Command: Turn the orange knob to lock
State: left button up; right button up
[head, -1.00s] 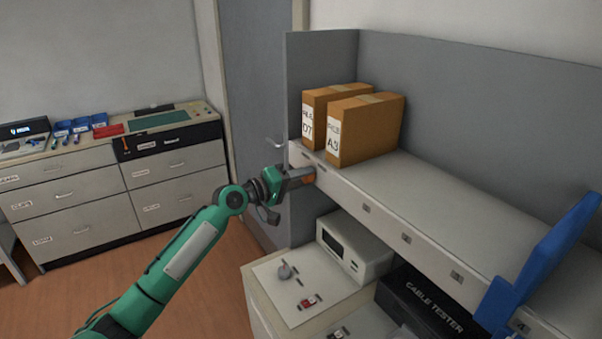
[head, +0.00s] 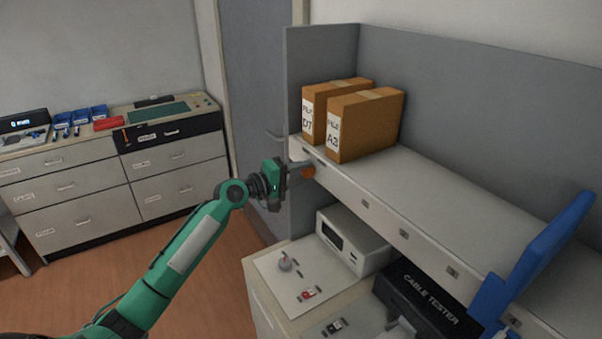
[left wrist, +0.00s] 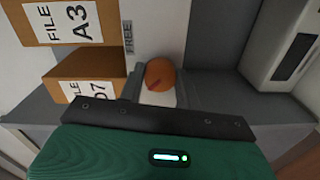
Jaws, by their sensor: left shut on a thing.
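The orange knob (head: 310,172) is on the front edge of the grey shelf, below the file boxes. It also shows in the left wrist view as a round orange cap (left wrist: 160,73) with a darker red mark, next to a "FREE" label (left wrist: 128,37). My left gripper (head: 303,170) reaches the knob from the left and is shut on it, a finger on either side. My right gripper is not in view.
Two orange-brown file boxes, D7 (head: 308,120) and A3 (head: 365,125), stand on the shelf (head: 440,205) just above the knob. Below are a white device (head: 350,245) and a black cable tester case (head: 430,300).

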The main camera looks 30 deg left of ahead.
pick_arm(q)
jog(key=o, duration=1)
jog(key=shift+s+a+f, duration=0.1)
jog(key=shift+s+a+b, duration=0.15)
jog(key=shift+s+b, duration=0.15)
jog(key=b+v, duration=0.6)
jog(key=v, duration=0.7)
